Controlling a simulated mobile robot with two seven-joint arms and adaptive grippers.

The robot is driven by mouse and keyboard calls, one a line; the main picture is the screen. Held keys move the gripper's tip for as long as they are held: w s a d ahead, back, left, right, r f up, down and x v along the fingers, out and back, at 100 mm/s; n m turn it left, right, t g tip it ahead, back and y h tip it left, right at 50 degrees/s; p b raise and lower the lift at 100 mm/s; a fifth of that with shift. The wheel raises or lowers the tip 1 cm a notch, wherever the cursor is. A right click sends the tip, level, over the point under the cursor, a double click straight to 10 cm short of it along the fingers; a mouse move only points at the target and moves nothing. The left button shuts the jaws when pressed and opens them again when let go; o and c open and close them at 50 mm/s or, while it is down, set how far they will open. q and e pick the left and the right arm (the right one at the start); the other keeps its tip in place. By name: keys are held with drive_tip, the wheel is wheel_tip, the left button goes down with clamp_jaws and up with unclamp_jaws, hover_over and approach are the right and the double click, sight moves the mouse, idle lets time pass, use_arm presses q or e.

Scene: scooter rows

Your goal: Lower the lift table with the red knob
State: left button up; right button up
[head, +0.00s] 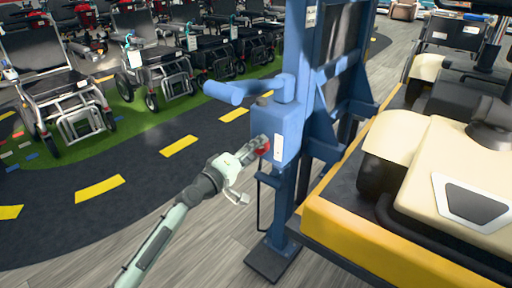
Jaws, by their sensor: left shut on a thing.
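The lift table has a blue upright column (303,75) and a yellow-edged platform (335,243) on its right. A blue control box (289,135) sits on the column, with a blue handle (228,93) above it. The red knob (263,145) is on the left face of this box. My left gripper (254,147) reaches in from the lower left and is shut on the red knob. Its fingers partly cover the knob. My right gripper is not in view.
A cream scooter (430,150) stands on the platform. Rows of wheelchairs (150,60) stand on green turf (125,112) at the back left. A dark track with yellow dashes (100,188) and grey wood floor (215,255) lie clear at left and front.

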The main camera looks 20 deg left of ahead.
use_arm(q)
drive_tip(key=shift+n, duration=1)
drive_tip(key=o, duration=1.2)
drive_tip(key=shift+c, duration=0.2)
drive_tip(key=shift+s, duration=0.1)
drive_tip(key=v, duration=1.1)
drive_tip(key=shift+s+a, duration=0.15)
drive_tip(key=shift+s, duration=0.25)
